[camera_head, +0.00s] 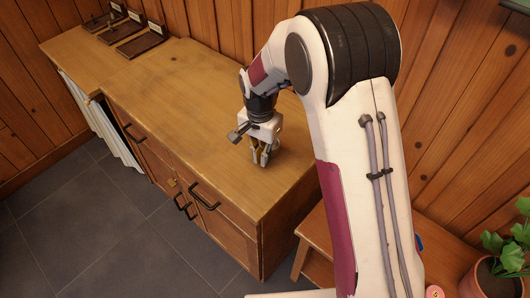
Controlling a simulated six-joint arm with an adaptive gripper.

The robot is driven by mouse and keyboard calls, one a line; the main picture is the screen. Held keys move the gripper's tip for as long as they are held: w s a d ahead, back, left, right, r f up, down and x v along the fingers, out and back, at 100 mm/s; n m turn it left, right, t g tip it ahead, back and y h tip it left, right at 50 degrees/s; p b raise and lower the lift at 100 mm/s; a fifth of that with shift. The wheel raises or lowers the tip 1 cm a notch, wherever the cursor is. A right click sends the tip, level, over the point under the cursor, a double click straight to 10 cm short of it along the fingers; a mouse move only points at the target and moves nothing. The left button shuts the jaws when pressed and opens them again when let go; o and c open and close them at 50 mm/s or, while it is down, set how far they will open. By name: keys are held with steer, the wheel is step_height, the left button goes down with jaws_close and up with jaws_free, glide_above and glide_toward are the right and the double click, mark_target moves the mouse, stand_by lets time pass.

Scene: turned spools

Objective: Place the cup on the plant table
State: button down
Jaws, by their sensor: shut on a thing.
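My gripper (262,157) points down over the right part of the wooden counter (165,85), its fingertips at or just above the top. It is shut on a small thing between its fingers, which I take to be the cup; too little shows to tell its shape. No other cup is in view. The plant table (447,262) is a lower wooden table at the lower right, partly hidden behind my arm. A potted plant (490,279) with green leaves stands at its right.
Dark trays (139,45) lie at the counter's far left end. A small red round thing (434,291) and a blue thing (420,243) show beside my arm near the plant table. A plank wall (215,20) runs behind. The counter's middle is clear.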

steer(key=shift+r, duration=0.15)
steer(key=shift+r, duration=1.7)
steer(key=s+d, duration=1.2)
steer(key=shift+s+d, duration=0.35)
steer(key=shift+d, duration=0.05)
steer(key=shift+f, duration=0.15)
steer(key=d+f+m, duration=0.3)
steer(key=f+m, duration=0.1)
steer(key=f, duration=0.2)
steer(key=d+f+m, duration=0.3)
steer(key=d+f, duration=0.1)
steer(key=f, duration=0.3)
steer(key=shift+w+m, duration=0.3)
steer(key=shift+m, duration=0.1)
steer(key=shift+f, duration=0.1)
